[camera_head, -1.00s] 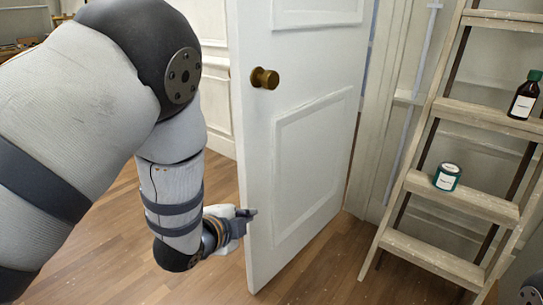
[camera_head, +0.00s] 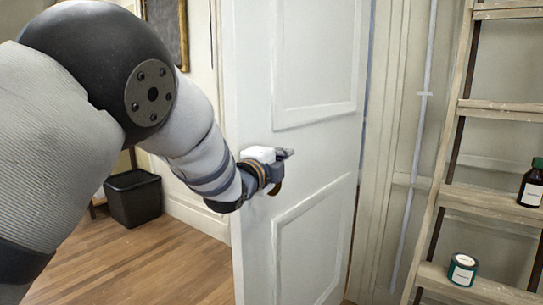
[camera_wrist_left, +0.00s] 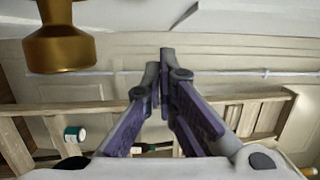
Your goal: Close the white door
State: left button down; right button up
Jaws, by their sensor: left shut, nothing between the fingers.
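The white door (camera_head: 318,145) stands open, with its free edge on the left and its hinge side near the frame on the right. My left gripper (camera_head: 287,153) is in front of the door at knob height, shut and empty. It hides most of the brass knob (camera_head: 276,188) in the head view. In the left wrist view the knob (camera_wrist_left: 60,48) is at the upper left, to the side of the shut fingertips (camera_wrist_left: 160,60) and not between them. I cannot tell whether the gripper touches the door. My right gripper is not in view.
A wooden ladder (camera_head: 455,140) stands to the right, holding a brown bottle (camera_head: 531,184) and a green tin (camera_head: 462,269). A black bin (camera_head: 133,197) stands by the wall beyond the opening. The wooden floor (camera_head: 165,260) left of the door is clear.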

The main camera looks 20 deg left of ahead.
pick_arm(q)
jog(key=shift+w+a, duration=0.3)
jog(key=shift+a, duration=0.3)
jog(key=shift+w+a, duration=0.3)
jog(key=shift+a, duration=0.35)
jog(key=shift+w+a, duration=0.3)
jog(key=shift+a, duration=0.3)
